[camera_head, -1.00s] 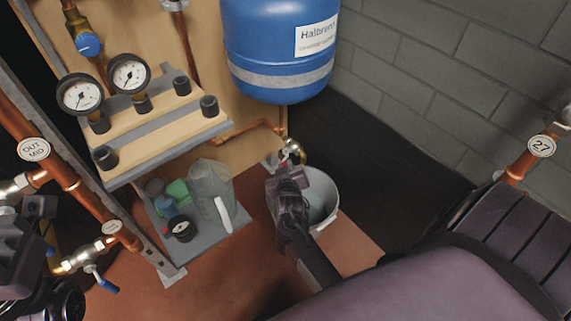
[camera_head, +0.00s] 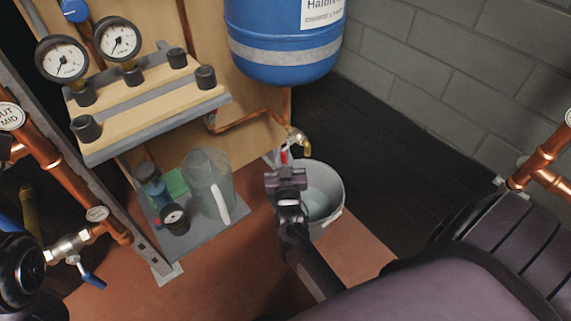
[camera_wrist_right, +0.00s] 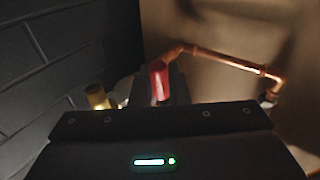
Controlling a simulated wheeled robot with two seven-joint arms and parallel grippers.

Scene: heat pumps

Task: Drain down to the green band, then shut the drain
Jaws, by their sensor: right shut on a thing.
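The brass drain tap (camera_head: 297,137) sits at the end of a copper pipe below the blue tank (camera_head: 285,50), above a pale bucket (camera_head: 336,213). Its red lever (camera_head: 284,156) shows just beyond my right gripper (camera_head: 286,172). In the right wrist view the red lever (camera_wrist_right: 159,80) stands upright at the jaws, and my right gripper is shut on it. Brass (camera_wrist_right: 96,97) shows to its left. Pale content shows inside the bucket. Two dial gauges, left (camera_head: 62,60) and right (camera_head: 118,40), stand on the shelf; I cannot make out a green band. My left gripper is not in view.
A low grey shelf (camera_head: 206,233) left of the bucket holds a clear jug (camera_head: 208,178), a small black gauge (camera_head: 174,218) and a green item. Copper pipes with a blue-handled valve (camera_head: 92,278) stand at left. A block wall (camera_head: 440,60) closes the right.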

